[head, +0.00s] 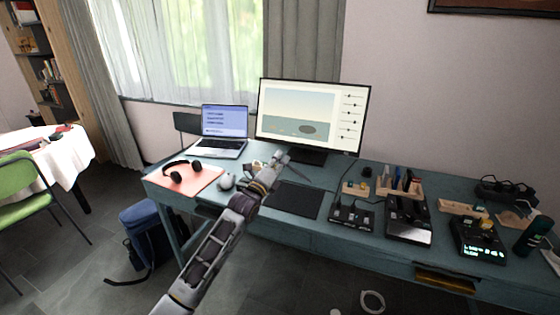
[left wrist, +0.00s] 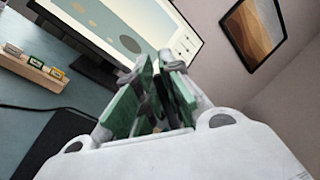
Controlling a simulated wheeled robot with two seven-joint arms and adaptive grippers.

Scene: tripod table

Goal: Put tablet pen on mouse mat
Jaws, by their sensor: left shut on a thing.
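My left gripper (head: 277,162) is raised above the desk, just left of and behind the black mouse mat (head: 292,200). It also shows in the left wrist view (left wrist: 163,72), with its green pads close together on a thin dark thing (left wrist: 157,97), which looks like the tablet pen. My right gripper is in neither view.
The monitor (head: 312,113) stands behind the mat, and the laptop (head: 222,128) is at the back left. Headphones (head: 180,171) lie on a pink pad, with a white mouse (head: 226,181) nearby. A black device (head: 352,213) and wooden holders stand right of the mat.

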